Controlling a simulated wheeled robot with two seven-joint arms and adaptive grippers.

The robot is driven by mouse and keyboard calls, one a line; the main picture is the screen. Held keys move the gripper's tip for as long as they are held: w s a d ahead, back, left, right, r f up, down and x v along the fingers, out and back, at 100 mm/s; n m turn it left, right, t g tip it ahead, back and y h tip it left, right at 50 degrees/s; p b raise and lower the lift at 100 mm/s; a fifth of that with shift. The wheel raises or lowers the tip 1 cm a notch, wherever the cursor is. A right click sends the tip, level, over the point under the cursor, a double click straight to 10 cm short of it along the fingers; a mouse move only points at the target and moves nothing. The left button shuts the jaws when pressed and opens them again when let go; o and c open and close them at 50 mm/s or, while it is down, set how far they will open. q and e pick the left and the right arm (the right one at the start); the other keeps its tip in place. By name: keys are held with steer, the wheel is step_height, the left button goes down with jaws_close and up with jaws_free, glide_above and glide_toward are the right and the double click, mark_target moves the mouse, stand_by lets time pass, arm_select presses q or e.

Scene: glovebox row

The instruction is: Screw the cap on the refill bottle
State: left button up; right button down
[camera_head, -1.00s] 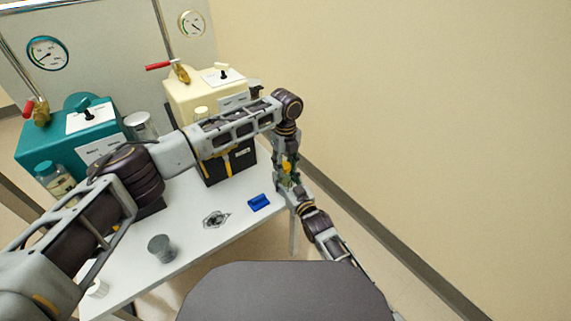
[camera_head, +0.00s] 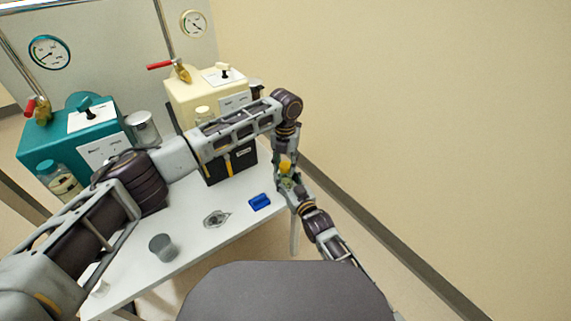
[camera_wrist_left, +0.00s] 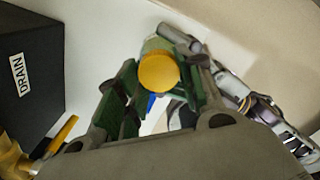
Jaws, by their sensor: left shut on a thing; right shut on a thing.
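The yellow cap (camera_head: 285,167) is between my two grippers at the right end of the table. In the left wrist view the cap (camera_wrist_left: 158,72) shows face-on as a round disc between the green finger pads of my left gripper (camera_wrist_left: 157,88), which is shut on it. A pale grey-green body, apparently the refill bottle (camera_wrist_left: 156,44), shows just behind the cap. My right gripper (camera_head: 288,185) comes from below and is shut on the bottle, though its fingers are mostly hidden. Whether the cap's thread is engaged cannot be told.
A blue block (camera_head: 259,202), a flat grey-black item (camera_head: 216,219) and a grey cup (camera_head: 162,248) are on the white table (camera_head: 195,250). A teal unit (camera_head: 50,142) and a cream unit (camera_head: 190,95) stand behind. A black DRAIN box (camera_wrist_left: 35,85) is near my left gripper.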

arm_select(q)
steer(key=m, duration=0.4)
steer(key=shift+w+a+m, duration=0.1)
steer(key=shift+m, duration=0.2)
steer(key=o, duration=0.7)
steer(key=shift+o, duration=0.2)
steer(key=shift+r, duration=2.25)
steer(key=shift+c, duration=0.4)
